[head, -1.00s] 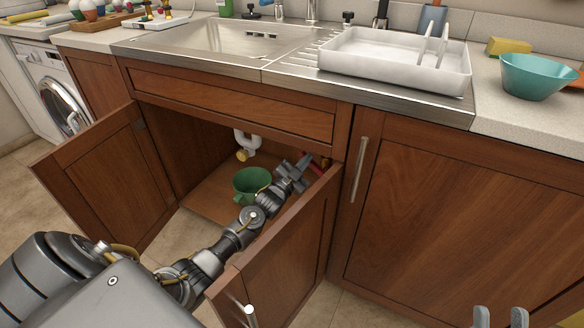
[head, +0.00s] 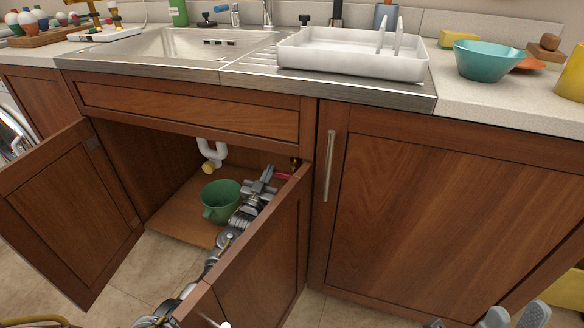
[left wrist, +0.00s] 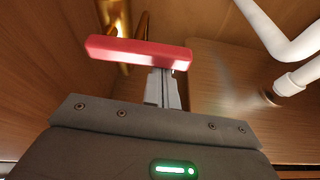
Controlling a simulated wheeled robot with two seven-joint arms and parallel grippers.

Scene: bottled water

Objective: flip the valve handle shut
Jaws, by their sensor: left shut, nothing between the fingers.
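The valve handle is a red bar (left wrist: 138,53) crossing the upper middle of the left wrist view, in front of a brass pipe (left wrist: 143,28). In the head view a bit of the red handle (head: 285,176) shows deep in the right side of the open sink cabinet. My left gripper (head: 268,174) is inside the cabinet, just left of the handle. Its fingers (left wrist: 165,88) are shut and empty, with their tips at the handle's lower edge; I cannot tell whether they touch. My right gripper (head: 515,318) shows at the bottom right, its grey fingers apart, far from the valve.
A green cup (head: 220,199) stands on the cabinet floor beside my left arm. A white drain pipe (head: 212,152) hangs behind it. The open right door (head: 262,262) stands close along my arm; the open left door (head: 70,215) is farther off.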

